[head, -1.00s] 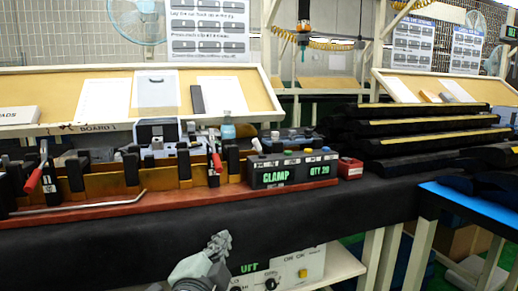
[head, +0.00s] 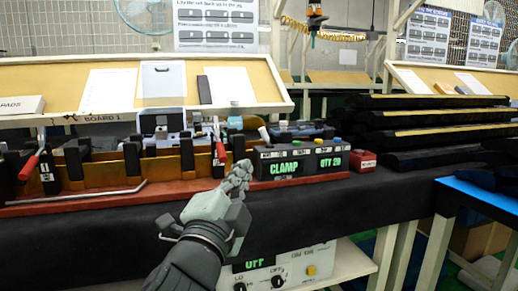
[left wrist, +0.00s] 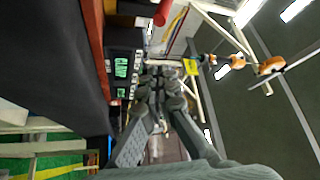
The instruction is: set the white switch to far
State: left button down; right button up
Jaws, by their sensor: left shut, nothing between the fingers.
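A black control box (head: 302,166) on the bench reads CLAMP and QTY 20 in green. On its top, near the left end, is a white switch (head: 264,134), a short lever that leans up and to the left. My left gripper (head: 242,168) is shut and empty. It is in front of the box's left end, below the white switch and apart from it in the picture. In the left wrist view the shut fingers (left wrist: 155,78) point towards the box's green CLAMP display (left wrist: 121,68); I cannot make out the switch there. My right gripper is not in view.
Green and yellow buttons (head: 338,140) share the box top. A fixture with red-handled clamps (head: 31,166) stands left, behind a bent metal rod. A red box (head: 363,160) is right. A cream panel with knobs (head: 310,268) sits below. Space above the front cloth is clear.

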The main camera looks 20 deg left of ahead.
aim_at(262, 135)
pick_arm(q)
jog(key=x, duration=1.1)
jog(key=shift+w+r+p, duration=0.1)
jog(key=shift+w+p, duration=0.2)
jog(key=shift+w, duration=0.35)
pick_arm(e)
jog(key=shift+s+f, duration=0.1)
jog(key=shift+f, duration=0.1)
pick_arm(q)
jog(key=shift+w, duration=0.1)
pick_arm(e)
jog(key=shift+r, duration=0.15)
